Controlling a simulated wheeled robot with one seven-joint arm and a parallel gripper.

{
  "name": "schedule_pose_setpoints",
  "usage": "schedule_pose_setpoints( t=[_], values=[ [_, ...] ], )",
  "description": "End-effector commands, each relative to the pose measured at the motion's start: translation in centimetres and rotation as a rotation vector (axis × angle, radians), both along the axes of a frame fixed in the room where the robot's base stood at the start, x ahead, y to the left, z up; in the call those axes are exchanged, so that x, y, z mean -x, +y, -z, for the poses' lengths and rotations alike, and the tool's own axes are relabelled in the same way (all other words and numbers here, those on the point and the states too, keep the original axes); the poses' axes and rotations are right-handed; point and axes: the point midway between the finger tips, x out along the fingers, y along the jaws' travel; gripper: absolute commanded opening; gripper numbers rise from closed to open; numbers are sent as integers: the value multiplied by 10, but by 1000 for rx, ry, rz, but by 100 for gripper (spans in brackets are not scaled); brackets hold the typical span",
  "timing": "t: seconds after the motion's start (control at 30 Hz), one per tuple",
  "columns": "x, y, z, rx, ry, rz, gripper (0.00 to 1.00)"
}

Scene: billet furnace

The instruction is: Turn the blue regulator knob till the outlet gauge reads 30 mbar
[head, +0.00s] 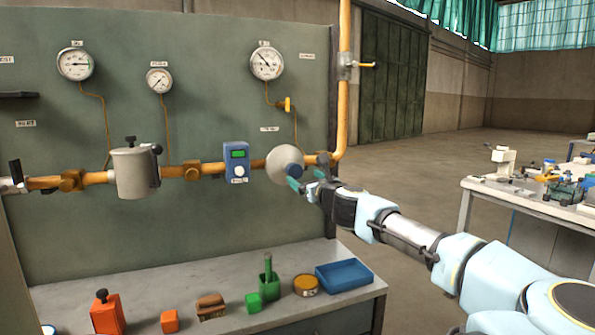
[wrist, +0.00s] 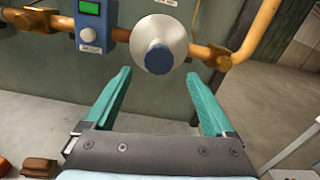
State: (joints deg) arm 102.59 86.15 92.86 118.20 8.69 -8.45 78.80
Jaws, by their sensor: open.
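The blue regulator knob (head: 294,170) sits at the front of a round grey regulator body (head: 277,160) on the orange pipe. In the wrist view the knob (wrist: 159,60) is above and just beyond the fingertips. My gripper (head: 305,180) has teal fingers spread apart with nothing between them; in the wrist view the gripper (wrist: 158,76) is open below the knob. Three round gauges hang on the panel: a left gauge (head: 75,63), a middle gauge (head: 159,80) and a right gauge (head: 266,62). Their labels and figures are too small to read, so I cannot tell which is the outlet gauge.
A blue box with a green display (head: 236,162) is left of the regulator; it also shows in the wrist view (wrist: 89,25). Below, the bench (head: 345,308) holds a blue tray (head: 343,275) and several small items.

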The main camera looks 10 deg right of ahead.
Motion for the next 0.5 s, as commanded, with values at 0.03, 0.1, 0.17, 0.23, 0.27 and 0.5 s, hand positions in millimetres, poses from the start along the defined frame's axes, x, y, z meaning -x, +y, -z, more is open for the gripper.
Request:
schedule_pose_setpoints(
  t=[0.03,0.1,0.17,0.23,0.27,0.5],
  values=[
    [-12,3,-3,-3,1,-3,89],
    [-25,5,-3,-2,2,-3,89],
    [-36,6,-3,-2,2,-3,89],
    [-47,8,-3,-1,1,-3,89],
    [-51,8,-2,0,1,-3,89],
    [-72,10,0,1,2,-2,89]
  ],
)
